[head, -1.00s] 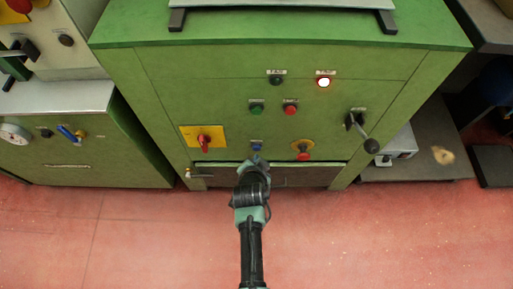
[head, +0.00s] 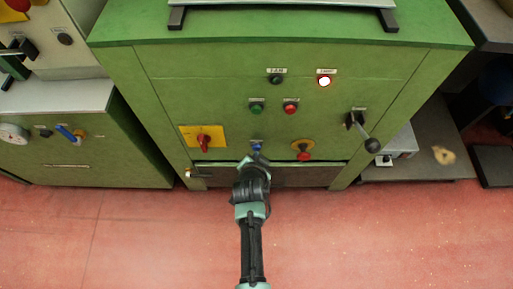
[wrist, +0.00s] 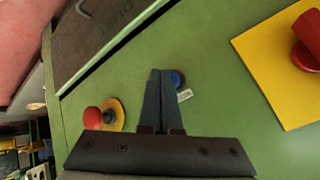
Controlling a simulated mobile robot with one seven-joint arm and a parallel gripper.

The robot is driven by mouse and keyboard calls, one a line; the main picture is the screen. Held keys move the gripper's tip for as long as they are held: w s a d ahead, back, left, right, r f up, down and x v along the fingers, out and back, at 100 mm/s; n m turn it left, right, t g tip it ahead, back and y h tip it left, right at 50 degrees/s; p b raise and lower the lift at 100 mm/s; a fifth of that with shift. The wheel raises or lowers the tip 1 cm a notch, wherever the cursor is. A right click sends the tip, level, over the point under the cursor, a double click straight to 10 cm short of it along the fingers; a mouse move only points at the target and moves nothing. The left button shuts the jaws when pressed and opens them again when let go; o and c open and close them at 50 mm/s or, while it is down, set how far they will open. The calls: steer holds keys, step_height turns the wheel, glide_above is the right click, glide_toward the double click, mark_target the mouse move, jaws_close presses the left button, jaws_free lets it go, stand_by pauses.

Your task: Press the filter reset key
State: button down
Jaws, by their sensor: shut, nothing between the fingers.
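A small blue key (head: 256,147) with a white label sits low on the front of the green cabinet (head: 225,90). It also shows in the wrist view (wrist: 178,79), just right of my fingertips and partly hidden behind them. My gripper (wrist: 163,74) is shut and empty, its two dark fingers together and pointing at the panel. In the head view my gripper (head: 254,158) is just below the blue key and overlaps its lower edge. I cannot tell whether the fingertips touch the key or the panel. The label's text is too small to read.
A red mushroom button (head: 304,154) is right of the key, a red rotary switch (head: 203,142) on a yellow plate is left. Green (head: 257,106) and red (head: 290,107) buttons and a lit lamp (head: 324,81) are above. A black lever (head: 362,130) sticks out at right.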

steer(key=shift+w, duration=0.45)
stand_by(0.5)
steer(key=shift+s, duration=0.15)
steer(key=shift+s+p, duration=0.3)
steer(key=shift+s, duration=0.45)
steer(key=s+p, duration=0.2)
steer(key=s, duration=0.3)
steer(key=shift+p, duration=0.3)
stand_by(0.8)
